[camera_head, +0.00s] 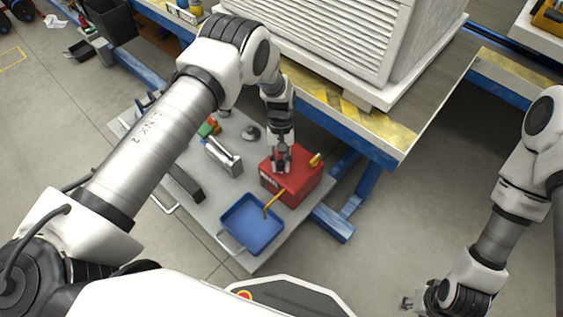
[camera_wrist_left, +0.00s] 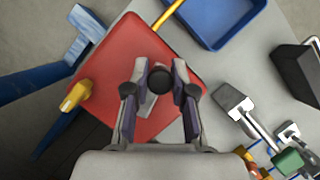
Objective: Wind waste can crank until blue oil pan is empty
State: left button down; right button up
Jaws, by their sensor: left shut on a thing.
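The red waste can (camera_head: 302,181) stands on a grey cart top, with a yellow cap and a yellow hose running from it to the blue oil pan (camera_head: 251,225). The pan looks like a shallow blue tray; I cannot tell how much oil is in it. My left gripper (camera_head: 281,166) is over the can's top. In the left wrist view the fingers (camera_wrist_left: 158,95) are shut on the crank's dark knob (camera_wrist_left: 159,78), above the red can (camera_wrist_left: 135,55). A pale crank arm shows below the knob. My right gripper (camera_head: 408,303) is low at the right, away from the can, its fingers too small to judge.
Metal tools (camera_head: 222,157) and a dark block (camera_head: 185,183) lie on the grey cart top (camera_head: 210,205) left of the can. A blue-framed workbench (camera_head: 385,140) with a large white louvred unit (camera_head: 330,35) stands behind. The floor at right is clear.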

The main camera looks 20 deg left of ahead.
pick_arm(q)
jog(key=c, duration=0.9)
grip_release()
jog(key=shift+c, duration=0.2)
jog(key=v, duration=1.2)
jog(key=shift+f, duration=0.15)
